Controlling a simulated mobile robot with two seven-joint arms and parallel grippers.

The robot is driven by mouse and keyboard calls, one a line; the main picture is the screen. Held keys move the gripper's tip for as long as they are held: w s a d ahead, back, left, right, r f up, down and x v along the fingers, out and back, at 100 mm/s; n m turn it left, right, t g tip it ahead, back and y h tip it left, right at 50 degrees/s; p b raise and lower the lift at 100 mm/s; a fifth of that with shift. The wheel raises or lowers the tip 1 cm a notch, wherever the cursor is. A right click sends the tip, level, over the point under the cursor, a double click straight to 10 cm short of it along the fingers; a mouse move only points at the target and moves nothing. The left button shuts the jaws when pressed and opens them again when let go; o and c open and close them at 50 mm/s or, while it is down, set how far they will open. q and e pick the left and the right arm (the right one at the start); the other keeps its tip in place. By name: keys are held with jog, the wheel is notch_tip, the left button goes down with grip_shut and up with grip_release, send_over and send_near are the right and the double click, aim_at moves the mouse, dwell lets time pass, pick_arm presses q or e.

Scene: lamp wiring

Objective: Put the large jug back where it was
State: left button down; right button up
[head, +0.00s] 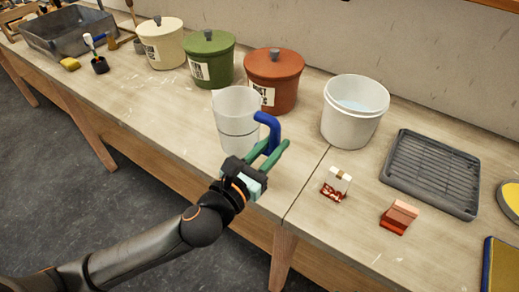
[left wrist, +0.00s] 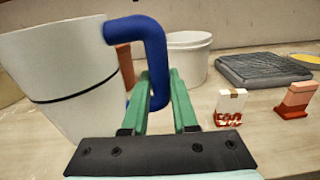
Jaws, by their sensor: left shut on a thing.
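The large jug (head: 237,122) is whitish and cloudy, with a dark line around it and a blue handle (head: 268,128). In the head view it is near the table's front edge, before the green and red-brown lidded pots. My left gripper (head: 272,153) is shut on the blue handle, with its green fingers on either side of it. My right gripper is not in view.
Cream (head: 160,45), green (head: 208,60) and red-brown (head: 273,80) lidded pots stand behind. A white bucket (head: 350,125), a grey ribbed tray (head: 432,172) and two small red-and-pale items (head: 336,184) (head: 398,217) are to the right. The table front left of the jug is clear.

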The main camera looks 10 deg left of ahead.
pick_arm(q)
jog(key=w+a+f+b, duration=0.1)
jog(key=w+f, duration=0.1)
jog(key=w+a+f, duration=0.1)
jog(key=w+f, duration=0.1)
jog(key=w, duration=0.1)
jog(key=w+a+f+b, duration=0.1)
jog(key=w+f, duration=0.1)
jog(key=f, duration=0.1)
jog(key=shift+w+b, duration=0.3)
jog(key=shift+w, duration=0.05)
jog(key=shift+w+a+f+b, duration=0.15)
jog(key=shift+f+b, duration=0.3)
jog(key=shift+f, duration=0.45)
jog(key=shift+w+d+f+b, duration=0.1)
jog(key=shift+f+b, duration=0.35)
jog(key=shift+f, duration=0.45)
jog(key=shift+f, duration=0.2)
jog(key=c, duration=0.7)
grip_release()
